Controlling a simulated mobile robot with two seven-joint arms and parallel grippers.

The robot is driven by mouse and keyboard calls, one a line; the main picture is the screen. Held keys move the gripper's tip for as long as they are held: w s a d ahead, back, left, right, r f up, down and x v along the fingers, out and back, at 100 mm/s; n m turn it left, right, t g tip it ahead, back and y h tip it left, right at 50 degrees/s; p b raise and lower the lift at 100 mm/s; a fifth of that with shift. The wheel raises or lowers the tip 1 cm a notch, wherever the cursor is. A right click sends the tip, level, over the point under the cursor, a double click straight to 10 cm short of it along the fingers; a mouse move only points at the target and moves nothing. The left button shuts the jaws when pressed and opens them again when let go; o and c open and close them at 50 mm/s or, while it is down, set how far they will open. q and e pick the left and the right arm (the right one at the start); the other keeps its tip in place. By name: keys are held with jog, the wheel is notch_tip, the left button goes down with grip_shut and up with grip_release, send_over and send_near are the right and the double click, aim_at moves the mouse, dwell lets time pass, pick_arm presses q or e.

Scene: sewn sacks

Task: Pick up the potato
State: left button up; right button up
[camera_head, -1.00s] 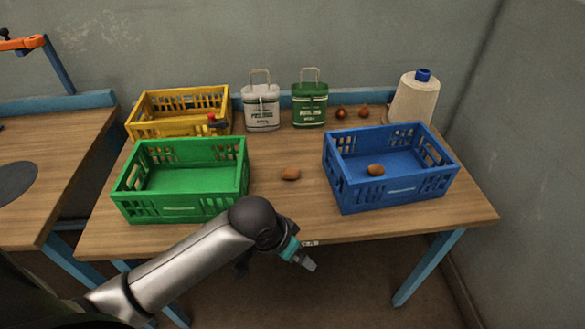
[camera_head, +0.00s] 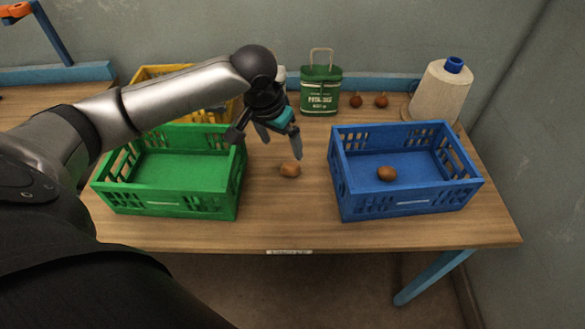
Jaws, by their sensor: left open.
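A brown potato (camera_head: 290,170) lies on the wooden table between the green crate and the blue crate. A second brown, potato-like item (camera_head: 387,174) lies inside the blue crate (camera_head: 405,207). My left gripper (camera_head: 281,148) is above the table, just behind and above the potato between the crates, with its fingers pointing down. Its fingers are apart and nothing is between them. One fingertip is close to the potato; whether they touch cannot be told. My right gripper does not show.
A green crate (camera_head: 170,205) stands left, empty. A yellow crate (camera_head: 165,72) behind it is partly hidden by my arm. A green sack (camera_head: 320,90), two round reddish-brown items (camera_head: 368,101) and a cream container with a blue cap (camera_head: 440,92) stand at the back.

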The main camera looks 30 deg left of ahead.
pick_arm(q)
jog(key=b, duration=0.1)
send_over(289, 167)
jog(key=s, duration=0.2)
notch_tip(289, 167, down, 6)
jog(key=shift+d+r, duration=0.1)
jog(key=shift+r, duration=0.15)
jog(key=b+x, duration=0.2)
jog(key=x, duration=0.4)
jog(key=shift+w+f+b, duration=0.15)
jog(key=shift+w+b, duration=0.1)
jog(key=shift+b, duration=0.15)
jog(key=c, duration=1.4)
